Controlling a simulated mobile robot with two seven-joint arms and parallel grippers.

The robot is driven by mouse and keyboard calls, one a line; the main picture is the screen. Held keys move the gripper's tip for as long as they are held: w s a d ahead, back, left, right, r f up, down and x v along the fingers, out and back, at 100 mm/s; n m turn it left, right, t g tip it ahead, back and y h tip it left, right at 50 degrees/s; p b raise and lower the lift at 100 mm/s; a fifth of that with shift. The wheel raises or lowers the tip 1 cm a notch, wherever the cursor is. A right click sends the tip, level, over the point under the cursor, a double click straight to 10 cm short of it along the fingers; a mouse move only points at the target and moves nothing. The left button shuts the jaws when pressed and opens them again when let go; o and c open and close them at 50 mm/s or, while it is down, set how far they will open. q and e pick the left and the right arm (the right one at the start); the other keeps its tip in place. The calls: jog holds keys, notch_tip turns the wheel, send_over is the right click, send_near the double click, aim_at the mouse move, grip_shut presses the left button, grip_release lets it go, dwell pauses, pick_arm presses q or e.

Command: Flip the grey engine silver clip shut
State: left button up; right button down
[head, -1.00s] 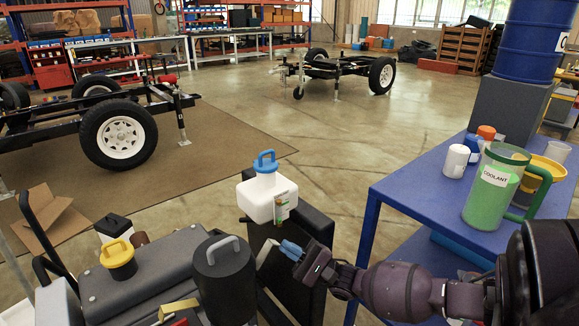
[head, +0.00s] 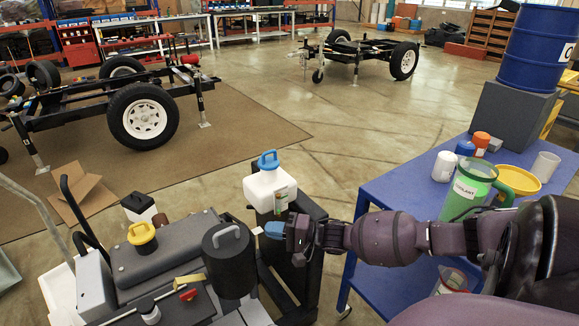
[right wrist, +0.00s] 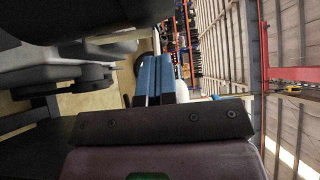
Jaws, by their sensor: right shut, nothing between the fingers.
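The grey engine (head: 165,250) stands at the lower left of the head view, with a yellow-capped filler (head: 143,237) and a black cylinder (head: 229,265) on its right end. A light grey handle-like loop (head: 227,237) sits on the cylinder's top. I cannot tell any silver clip apart for certain. My right gripper (head: 274,229) has blue fingertips and is shut and empty, just right of the cylinder and in front of the white bottle. In the right wrist view its blue fingers (right wrist: 154,80) lie together, with grey and black engine parts to their left. My left gripper is not in view.
A white bottle with a blue cap (head: 270,190) stands on a black stand behind my right gripper. A blue table (head: 395,195) at the right holds a green coolant jug (head: 466,190), a yellow bowl and cups. A red-handled tool (head: 188,294) lies in front of the engine.

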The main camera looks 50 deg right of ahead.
jog(key=shift+a, duration=0.1)
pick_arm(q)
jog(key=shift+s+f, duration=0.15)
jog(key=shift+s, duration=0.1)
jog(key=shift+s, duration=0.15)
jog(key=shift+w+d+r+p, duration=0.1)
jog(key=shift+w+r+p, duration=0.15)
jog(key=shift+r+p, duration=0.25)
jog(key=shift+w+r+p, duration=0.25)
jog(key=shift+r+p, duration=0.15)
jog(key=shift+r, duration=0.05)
pick_arm(e)
jog(key=v, duration=0.7)
jog(key=shift+s+d, duration=0.2)
jog(key=shift+r, duration=0.1)
